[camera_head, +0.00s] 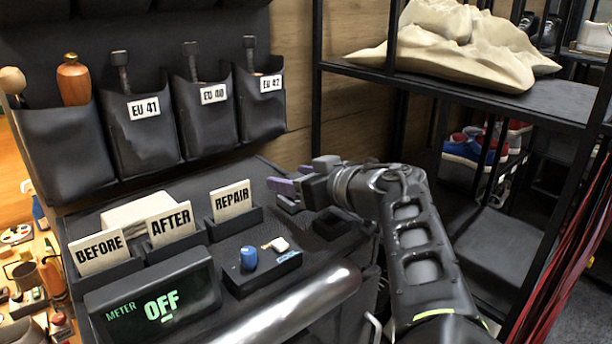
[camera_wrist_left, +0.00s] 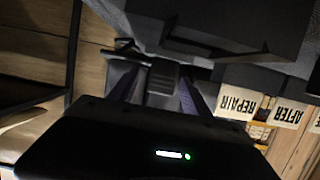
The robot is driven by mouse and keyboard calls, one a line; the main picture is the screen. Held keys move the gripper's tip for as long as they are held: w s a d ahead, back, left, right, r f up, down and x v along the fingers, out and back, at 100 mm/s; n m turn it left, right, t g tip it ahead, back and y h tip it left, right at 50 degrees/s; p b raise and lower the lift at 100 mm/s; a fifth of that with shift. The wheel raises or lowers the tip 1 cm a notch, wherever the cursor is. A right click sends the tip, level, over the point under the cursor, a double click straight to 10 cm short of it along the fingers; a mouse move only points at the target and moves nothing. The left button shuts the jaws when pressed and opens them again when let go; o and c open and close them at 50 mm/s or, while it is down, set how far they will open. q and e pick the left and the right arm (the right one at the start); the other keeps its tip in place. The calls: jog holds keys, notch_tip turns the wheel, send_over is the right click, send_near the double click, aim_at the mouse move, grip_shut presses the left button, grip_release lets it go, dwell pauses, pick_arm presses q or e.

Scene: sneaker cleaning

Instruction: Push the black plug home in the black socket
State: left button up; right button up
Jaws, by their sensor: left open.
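My left gripper (camera_head: 288,192) is above the dark worktop, to the right of the REPAIR card, with its purple fingertips pointing left. In the left wrist view its purple fingers (camera_wrist_left: 155,95) are spread apart. A dark block (camera_wrist_left: 161,80) shows in the gap between them; I cannot tell whether it is the black plug or the black socket, or whether the fingers touch it. A low black box-like piece (camera_head: 335,223) stands on the worktop below the gripper in the head view. I cannot clearly make out the plug. My right gripper is not in view.
A small black box with a blue knob (camera_head: 249,258) and a meter reading OFF (camera_head: 155,305) stand at the front. Cards stand in holders, with the REPAIR card (camera_head: 232,201) nearest the gripper. A silver cylinder (camera_head: 290,310) lies in front. A black shelf rack (camera_head: 470,95) stands right.

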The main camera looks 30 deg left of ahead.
pick_arm(q)
jog(key=shift+x, duration=1.3)
jog(key=shift+c, duration=0.5)
grip_shut()
